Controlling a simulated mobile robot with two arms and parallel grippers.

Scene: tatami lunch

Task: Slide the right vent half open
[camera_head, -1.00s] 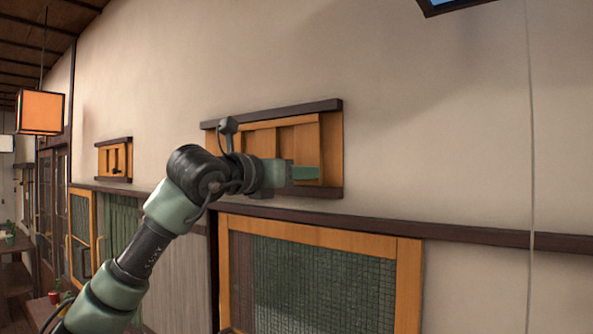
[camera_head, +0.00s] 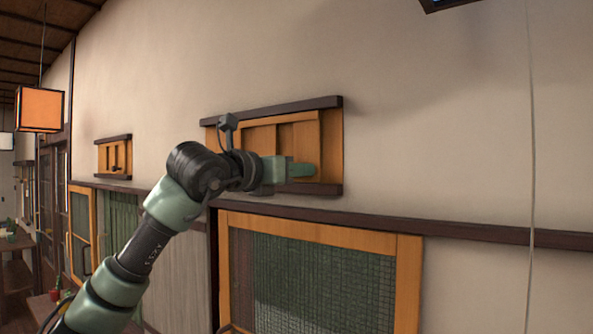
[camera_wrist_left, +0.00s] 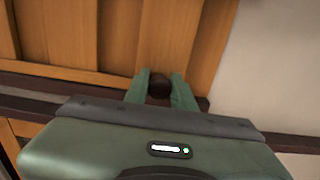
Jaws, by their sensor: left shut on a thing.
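The right vent (camera_head: 298,140) is a wooden slatted panel in a frame with dark rails above and below, set in the plaster wall. Bare orange wood shows at the frame's right end. My left gripper (camera_head: 309,170) reaches across the vent's lower part, its fingers at the panel's lower right. In the left wrist view, its two green fingers stand on either side of a dark round knob (camera_wrist_left: 159,86) on the panel, and the gripper is shut on it. In the head view the arm and fingers hide the knob and the vent's lower left. My right gripper is out of view.
A smaller vent (camera_head: 115,157) with a dark knob is farther left along the wall. A wood-framed mesh window (camera_head: 408,285) lies below the right vent, under a dark wall rail (camera_head: 465,233). An orange lantern (camera_head: 40,109) hangs at far left. The wall to the right is clear.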

